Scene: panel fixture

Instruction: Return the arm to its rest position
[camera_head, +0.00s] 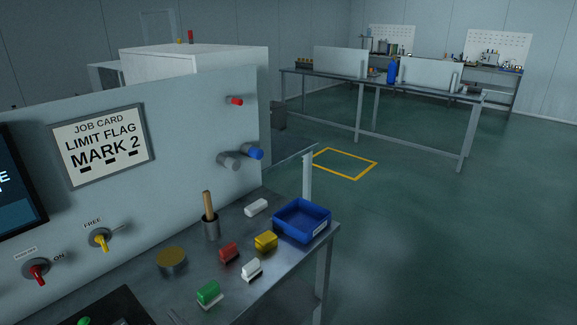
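Neither of my grippers nor arms can be made out in the head view. The grey panel (200,130) stands upright at the left, with a job card (103,146) reading "LIMIT FLAG MARK 2". A red-handled switch (38,273) beside the word "ON" and a yellow-handled switch (101,240) under the label "FREE" are on its lower part. A red-tipped peg (235,101), a grey cylinder (228,161) and a blue cylinder (253,152) stick out near its right edge.
The bench (278,277) below holds a blue tray (308,232), red (229,252), yellow (266,241), green (208,292) and white blocks, a round tin (172,262) and a cup (211,228) with a wooden handle. Floor right of the bench is clear, with a yellow outlined square (368,169).

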